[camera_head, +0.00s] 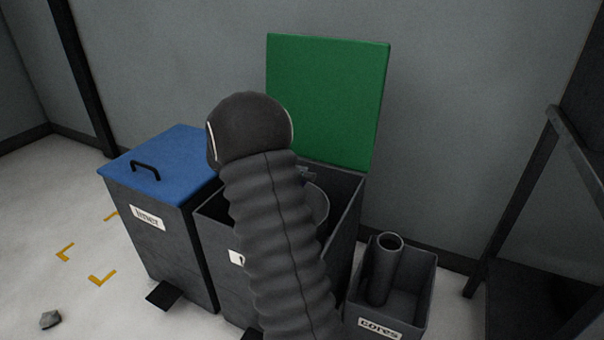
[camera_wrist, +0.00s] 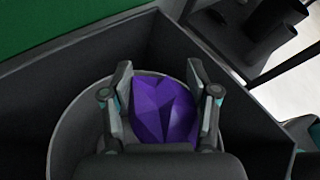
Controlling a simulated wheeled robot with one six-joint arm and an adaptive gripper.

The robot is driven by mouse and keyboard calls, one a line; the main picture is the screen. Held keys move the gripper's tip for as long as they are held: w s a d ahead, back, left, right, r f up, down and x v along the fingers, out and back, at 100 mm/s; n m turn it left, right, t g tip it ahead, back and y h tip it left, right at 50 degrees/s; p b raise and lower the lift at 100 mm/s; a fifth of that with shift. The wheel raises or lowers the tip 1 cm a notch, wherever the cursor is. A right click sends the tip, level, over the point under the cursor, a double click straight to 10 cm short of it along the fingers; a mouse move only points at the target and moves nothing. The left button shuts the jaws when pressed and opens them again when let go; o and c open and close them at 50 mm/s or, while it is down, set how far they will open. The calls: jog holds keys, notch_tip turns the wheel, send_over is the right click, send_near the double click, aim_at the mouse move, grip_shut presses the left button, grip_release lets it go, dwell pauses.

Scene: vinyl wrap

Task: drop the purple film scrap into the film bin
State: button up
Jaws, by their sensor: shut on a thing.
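The purple film scrap (camera_wrist: 165,110) is a crumpled, faceted piece in the wrist view. My gripper (camera_wrist: 160,76) is shut on it, with one finger on each side. The open dark grey bin with the raised green lid (camera_head: 328,100) stands against the wall. I take this bin (camera_head: 212,250) for the film bin, but my arm covers most of its label. My gripper is over or inside its mouth; the bin's dark walls (camera_wrist: 215,65) surround it in the wrist view. In the head view my arm hides the scrap and most of the gripper.
A bin with a shut blue lid (camera_head: 180,160) stands close on the left. A small box labelled "cores" (camera_head: 415,300), holding a grey tube (camera_head: 382,270), stands on the right. A dark frame (camera_head: 520,200) is at far right. A grey lump (camera_head: 50,319) lies on the floor.

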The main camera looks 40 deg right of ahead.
jog(key=shift+f+b, duration=0.95)
jog(key=shift+f, duration=0.25)
jog(key=o, duration=1.2)
jog(key=shift+c, duration=0.2)
jog(key=shift+a, duration=0.1)
jog(key=v, duration=1.2)
